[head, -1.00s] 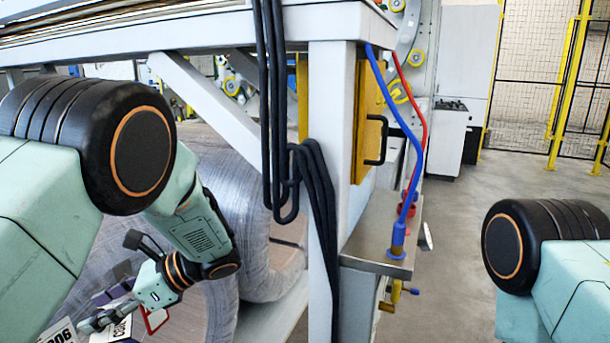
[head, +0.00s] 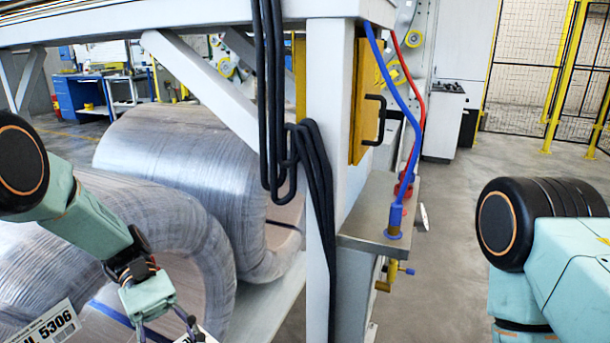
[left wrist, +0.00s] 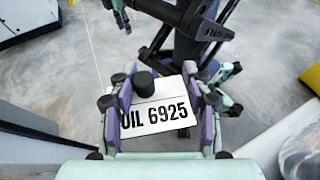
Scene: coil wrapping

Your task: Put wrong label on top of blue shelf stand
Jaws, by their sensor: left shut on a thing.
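My left gripper (head: 165,328) is low at the left of the head view, in front of the wrapped coils. In the left wrist view its two fingers (left wrist: 160,108) are shut on a white label (left wrist: 155,117) reading "OIL 6925", its first letter partly hidden. Only a white sliver of this label shows at the bottom edge of the head view. A blue shelf stand (head: 80,92) is far back at the upper left, beyond the coils. My right arm shows at the right edge; its gripper is out of view.
Two wrapped coils (head: 170,140) lie at the left. Another label (head: 50,328) reading "5306" is by the near coil. A white frame post (head: 330,120) with hanging black cables and a metal ledge (head: 375,225) stands in the middle. Open floor lies to the right.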

